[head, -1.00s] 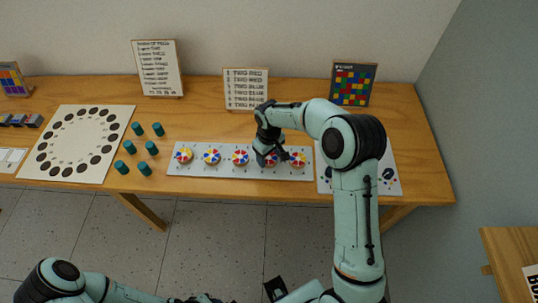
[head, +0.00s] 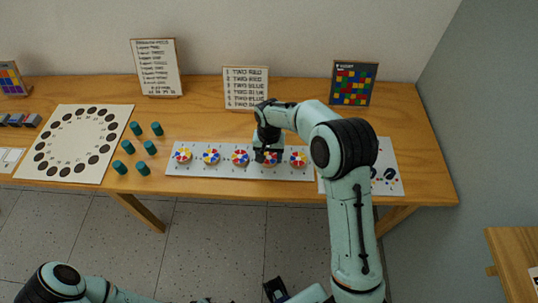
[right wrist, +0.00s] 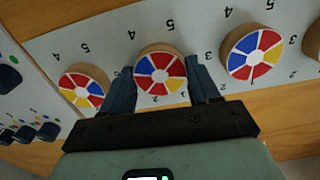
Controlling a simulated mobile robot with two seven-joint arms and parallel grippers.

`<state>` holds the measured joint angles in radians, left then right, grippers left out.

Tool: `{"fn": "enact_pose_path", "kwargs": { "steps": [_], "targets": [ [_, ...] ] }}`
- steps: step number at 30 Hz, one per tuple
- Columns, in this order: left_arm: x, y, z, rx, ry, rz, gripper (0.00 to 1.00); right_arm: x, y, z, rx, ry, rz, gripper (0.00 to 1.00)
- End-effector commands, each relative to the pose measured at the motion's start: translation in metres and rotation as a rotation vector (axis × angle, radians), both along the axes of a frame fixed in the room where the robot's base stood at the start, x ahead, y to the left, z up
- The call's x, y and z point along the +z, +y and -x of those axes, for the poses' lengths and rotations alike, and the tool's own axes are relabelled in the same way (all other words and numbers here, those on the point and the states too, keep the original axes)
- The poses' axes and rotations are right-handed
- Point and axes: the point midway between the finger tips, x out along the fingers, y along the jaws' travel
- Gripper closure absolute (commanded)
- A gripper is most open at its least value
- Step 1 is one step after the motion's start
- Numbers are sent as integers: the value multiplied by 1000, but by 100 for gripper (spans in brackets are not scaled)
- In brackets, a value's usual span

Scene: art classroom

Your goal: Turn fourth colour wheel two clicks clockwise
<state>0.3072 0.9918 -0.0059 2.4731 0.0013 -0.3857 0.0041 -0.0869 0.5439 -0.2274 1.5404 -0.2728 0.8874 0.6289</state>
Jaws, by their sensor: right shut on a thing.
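A pale board (head: 225,173) on the table bears a row of round colour wheels with red, blue, yellow and white wedges. The fourth wheel from the left (head: 271,160) is partly hidden by my right gripper (head: 266,156). In the right wrist view the fourth wheel (right wrist: 160,72) sits between the two fingers of the right gripper (right wrist: 163,88), which is shut on its sides. The third wheel (right wrist: 253,53) is to the right there and the fifth wheel (right wrist: 84,86) to the left, both apart from the fingers.
A text card (head: 246,88) stands behind the board, with a colour-grid card (head: 353,83) to its right. Several teal cylinders (head: 129,147) and a sheet with dark circles (head: 70,170) are to the left. Another white sheet (head: 388,160) is at the right, partly behind my arm.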

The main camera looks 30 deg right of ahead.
Motion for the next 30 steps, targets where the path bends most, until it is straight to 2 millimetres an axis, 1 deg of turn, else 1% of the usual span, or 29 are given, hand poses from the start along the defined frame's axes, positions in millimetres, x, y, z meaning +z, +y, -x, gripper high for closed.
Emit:
{"fn": "enact_pose_path", "kwargs": {
  "steps": [14, 30],
  "targets": [
    [6, 0, -3, 0, -3, 0, 57, 2, 0, -1, -450, -2, 1, 70],
    [23, 0, -12, 0, -13, 0, 57, 3, 0, -2, -950, -4, 0, 70]
  ]
}}
